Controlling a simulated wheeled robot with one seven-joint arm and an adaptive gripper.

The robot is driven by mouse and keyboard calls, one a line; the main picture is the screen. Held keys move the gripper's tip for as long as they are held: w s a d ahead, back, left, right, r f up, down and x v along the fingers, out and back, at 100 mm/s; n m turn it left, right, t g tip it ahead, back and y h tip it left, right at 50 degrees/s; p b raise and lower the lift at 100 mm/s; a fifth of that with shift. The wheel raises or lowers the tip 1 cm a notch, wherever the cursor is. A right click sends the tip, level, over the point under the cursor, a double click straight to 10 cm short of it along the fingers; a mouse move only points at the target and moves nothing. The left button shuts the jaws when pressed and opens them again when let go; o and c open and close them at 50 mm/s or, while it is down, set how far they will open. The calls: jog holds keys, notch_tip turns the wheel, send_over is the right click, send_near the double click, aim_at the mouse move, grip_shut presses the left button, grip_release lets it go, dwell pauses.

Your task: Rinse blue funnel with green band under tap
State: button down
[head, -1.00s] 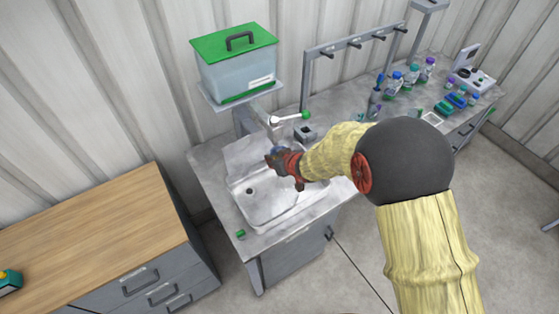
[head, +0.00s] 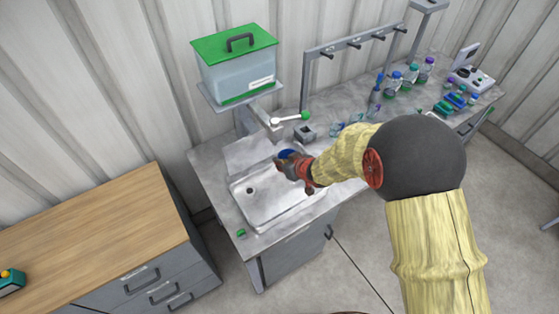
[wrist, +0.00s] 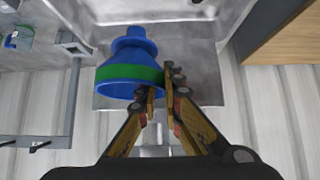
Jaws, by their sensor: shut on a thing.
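The blue funnel with a green band (wrist: 130,73) is held in my gripper (wrist: 160,88) in the wrist view, pinched at the rim of its wide end, with its narrow stem pointing up in that picture. In the head view only a bit of the blue funnel (head: 287,154) shows beyond my gripper (head: 286,165), over the back right part of the sink (head: 262,212). The tap (head: 275,125) with its green-ended lever (head: 304,116) stands behind the sink, under the tank. I cannot tell whether water runs. The funnel is close to the tap in the head view.
A clear tank with a green lid (head: 236,72) stands on a shelf above the tap. A peg rack (head: 352,44) and several bottles (head: 410,75) are to the right. A small grey block (head: 305,132) sits behind the sink. A wooden-topped cabinet (head: 95,235) is at left.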

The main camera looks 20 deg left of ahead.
jog(key=shift+s+d+p, duration=0.1)
jog(key=shift+s+d, duration=0.2)
jog(key=shift+d, duration=0.45)
jog(key=shift+s+d+p, duration=0.15)
jog(key=shift+s+d, duration=0.15)
jog(key=shift+d, duration=0.4)
jog(key=shift+s+d+p, duration=0.1)
jog(key=shift+s+d, duration=0.2)
jog(key=shift+d, duration=0.45)
jog(key=w+d+p+v, duration=0.1)
jog(key=p+v, duration=0.3)
jog(key=v, duration=0.2)
jog(key=shift+d, duration=0.1)
dwell(0.8)
